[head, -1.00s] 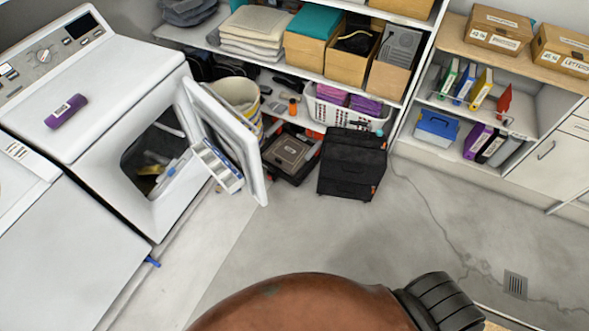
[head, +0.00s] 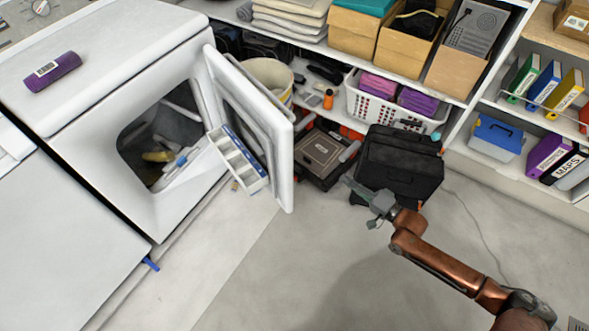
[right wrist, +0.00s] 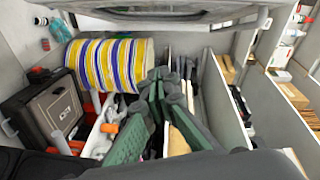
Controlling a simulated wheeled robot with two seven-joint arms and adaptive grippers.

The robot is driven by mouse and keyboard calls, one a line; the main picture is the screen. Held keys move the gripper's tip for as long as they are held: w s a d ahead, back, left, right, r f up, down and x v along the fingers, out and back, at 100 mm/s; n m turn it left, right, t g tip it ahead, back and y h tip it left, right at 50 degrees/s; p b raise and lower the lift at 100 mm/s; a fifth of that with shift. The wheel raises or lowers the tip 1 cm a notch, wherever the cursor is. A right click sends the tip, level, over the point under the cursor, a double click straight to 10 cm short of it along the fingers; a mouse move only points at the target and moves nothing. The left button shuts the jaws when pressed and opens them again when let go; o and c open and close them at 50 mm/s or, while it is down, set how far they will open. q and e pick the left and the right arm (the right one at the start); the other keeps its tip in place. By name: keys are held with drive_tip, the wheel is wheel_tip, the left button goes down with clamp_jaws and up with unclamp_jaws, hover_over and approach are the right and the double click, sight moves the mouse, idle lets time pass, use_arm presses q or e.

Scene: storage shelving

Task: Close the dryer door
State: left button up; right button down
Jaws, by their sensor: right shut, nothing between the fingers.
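The white dryer (head: 75,85) stands at the left in the head view, its front opening (head: 165,140) uncovered. Its white door (head: 270,130) stands swung open, with a white and blue tray (head: 238,160) against its inner side. My right gripper (head: 352,186) is shut and empty, to the right of the door's free edge and apart from it, in front of a black case. In the right wrist view its green and dark fingers (right wrist: 165,80) fill the middle. My left gripper is not in view.
The black case (head: 400,165) and a dark toolbox (head: 325,155) stand on the floor before the shelves, beyond the door. A striped basket (right wrist: 110,65) shows in the right wrist view. A purple roll (head: 52,72) lies on the dryer. The floor in front (head: 250,285) is clear.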

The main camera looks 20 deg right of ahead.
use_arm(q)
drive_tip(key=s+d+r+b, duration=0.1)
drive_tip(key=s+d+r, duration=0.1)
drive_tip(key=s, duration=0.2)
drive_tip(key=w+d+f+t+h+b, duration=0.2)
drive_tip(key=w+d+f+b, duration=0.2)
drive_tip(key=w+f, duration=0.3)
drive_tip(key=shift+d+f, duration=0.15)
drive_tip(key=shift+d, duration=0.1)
use_arm(e)
drive_tip(key=w+a+r+m+y, duration=0.1)
drive_tip(key=w+a+r+m, duration=0.1)
drive_tip(key=w+a, duration=0.5)
drive_tip(key=a+r, duration=0.1)
drive_tip(key=a, duration=0.5)
drive_tip(key=shift+w+y, duration=0.15)
drive_tip(key=shift+y, duration=0.15)
drive_tip(key=shift+a, duration=0.1)
drive_tip(key=shift+a, duration=0.15)
